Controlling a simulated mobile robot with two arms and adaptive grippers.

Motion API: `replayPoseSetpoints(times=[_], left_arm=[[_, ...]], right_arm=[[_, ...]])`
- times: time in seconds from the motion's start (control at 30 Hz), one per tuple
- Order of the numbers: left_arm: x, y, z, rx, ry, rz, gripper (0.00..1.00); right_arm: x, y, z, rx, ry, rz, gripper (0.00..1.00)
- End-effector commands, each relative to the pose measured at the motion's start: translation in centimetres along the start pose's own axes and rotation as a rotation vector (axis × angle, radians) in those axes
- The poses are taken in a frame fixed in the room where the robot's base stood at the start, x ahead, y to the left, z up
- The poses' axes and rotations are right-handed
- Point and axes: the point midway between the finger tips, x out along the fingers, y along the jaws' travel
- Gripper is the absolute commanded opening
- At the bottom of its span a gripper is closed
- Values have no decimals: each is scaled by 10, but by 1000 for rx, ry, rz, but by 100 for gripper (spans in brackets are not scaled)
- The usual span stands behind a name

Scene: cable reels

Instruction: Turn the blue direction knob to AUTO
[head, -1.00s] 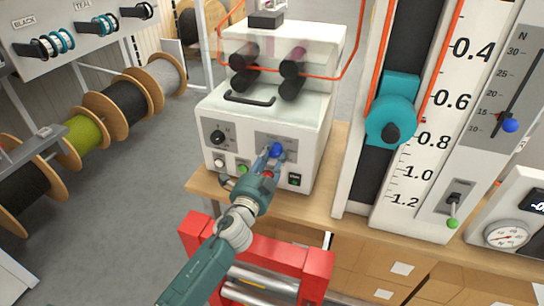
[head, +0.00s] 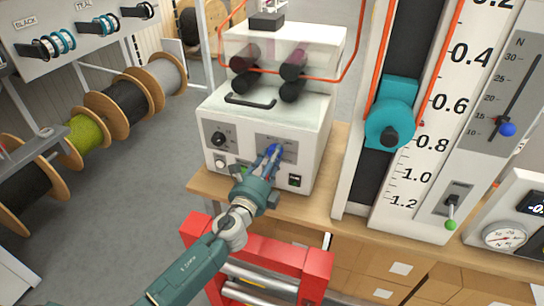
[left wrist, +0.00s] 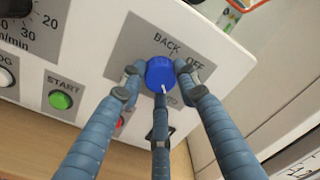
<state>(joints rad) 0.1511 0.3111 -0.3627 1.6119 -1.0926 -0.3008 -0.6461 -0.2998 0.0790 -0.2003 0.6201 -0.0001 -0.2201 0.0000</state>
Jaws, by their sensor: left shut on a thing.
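The blue direction knob (left wrist: 160,73) sits on a grey plate of the white machine's front panel (head: 227,165). In the left wrist view its plate reads BACK and OFF, with a partly hidden label ending in "TO" below the knob. The knob's white mark is at its lower edge and points down, roughly toward that label. My left gripper (head: 271,157) is shut on the knob. In the left wrist view (left wrist: 160,80) two fingers flank the knob and a third comes from below, covering part of the lettering. In the head view the fingers mostly hide the knob. My right gripper is not in view.
A green START button (left wrist: 60,100) and a red button, mostly hidden behind a finger, are close to the fingers. A red frame with rollers (head: 300,262) stands below my arm. A scale column with a teal slider (head: 390,125) rises to the right.

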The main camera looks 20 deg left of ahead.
Motion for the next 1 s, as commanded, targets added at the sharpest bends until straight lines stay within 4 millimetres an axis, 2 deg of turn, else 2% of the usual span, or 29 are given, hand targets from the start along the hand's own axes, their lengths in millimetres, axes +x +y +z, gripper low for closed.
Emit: replayPoseSetpoints(times=[0.3, 0.7, 0.73, 0.8, 0.83, 1.0], left_arm=[[0, 2, 1, 77, 2, 4, 5], [0, 1, 1, 83, 1, 3, 5], [0, 1, 1, 83, 1, 3, 33], [0, 1, 1, 83, 1, 3, 47], [0, 1, 1, 82, 1, 3, 50], [0, 0, 1, 81, 2, 2, 50]], right_arm=[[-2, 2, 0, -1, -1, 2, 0], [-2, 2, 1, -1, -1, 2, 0], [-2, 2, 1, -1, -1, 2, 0], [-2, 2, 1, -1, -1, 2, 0], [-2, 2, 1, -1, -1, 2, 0], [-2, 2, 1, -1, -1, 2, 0]])
